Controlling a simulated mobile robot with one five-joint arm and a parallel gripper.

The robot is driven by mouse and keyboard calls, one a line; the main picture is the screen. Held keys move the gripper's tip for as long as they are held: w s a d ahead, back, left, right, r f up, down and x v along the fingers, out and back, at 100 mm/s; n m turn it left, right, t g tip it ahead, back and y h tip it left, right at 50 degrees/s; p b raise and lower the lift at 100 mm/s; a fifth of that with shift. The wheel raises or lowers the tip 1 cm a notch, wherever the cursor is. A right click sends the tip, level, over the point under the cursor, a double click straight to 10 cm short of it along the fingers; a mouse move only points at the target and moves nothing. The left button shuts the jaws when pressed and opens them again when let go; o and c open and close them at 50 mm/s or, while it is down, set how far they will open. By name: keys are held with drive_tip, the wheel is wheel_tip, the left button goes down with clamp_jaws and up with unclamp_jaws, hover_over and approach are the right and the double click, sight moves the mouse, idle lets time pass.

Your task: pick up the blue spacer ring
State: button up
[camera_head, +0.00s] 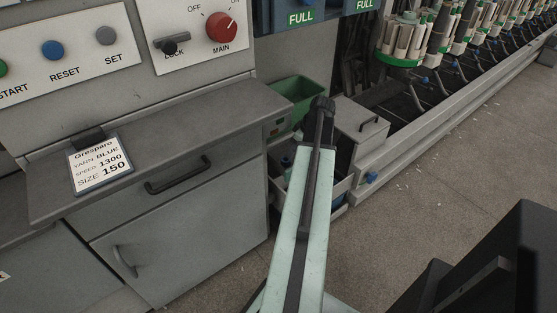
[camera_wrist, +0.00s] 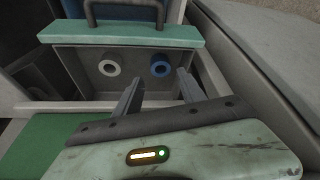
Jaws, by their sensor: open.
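The blue spacer ring (camera_wrist: 160,66) is in the wrist view, a short round blue piece with a dark hole, inside a grey compartment (camera_wrist: 75,57). My gripper (camera_wrist: 160,78) is open, its two fingers pointing toward the compartment. The ring shows between and just beyond the fingertips, with nothing between the jaws. I cannot tell how far the tips are from it. In the head view, I cannot make out the ring or my gripper's fingers; my arm reaches away toward the machine's lower boxes.
A white ring (camera_wrist: 109,68) sits left of the blue one. A teal bar (camera_wrist: 120,35) with a dark handle runs above both. In the head view, a green bin (camera_head: 297,92) and a grey box with a handle (camera_head: 358,122) flank my arm's end.

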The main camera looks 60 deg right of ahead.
sight(286, 160)
drive_tip(key=b+x, duration=0.7)
drive_tip(key=x, duration=0.1)
drive_tip(key=shift+w, duration=0.2)
drive_tip(key=shift+r, duration=0.15)
clamp_jaws()
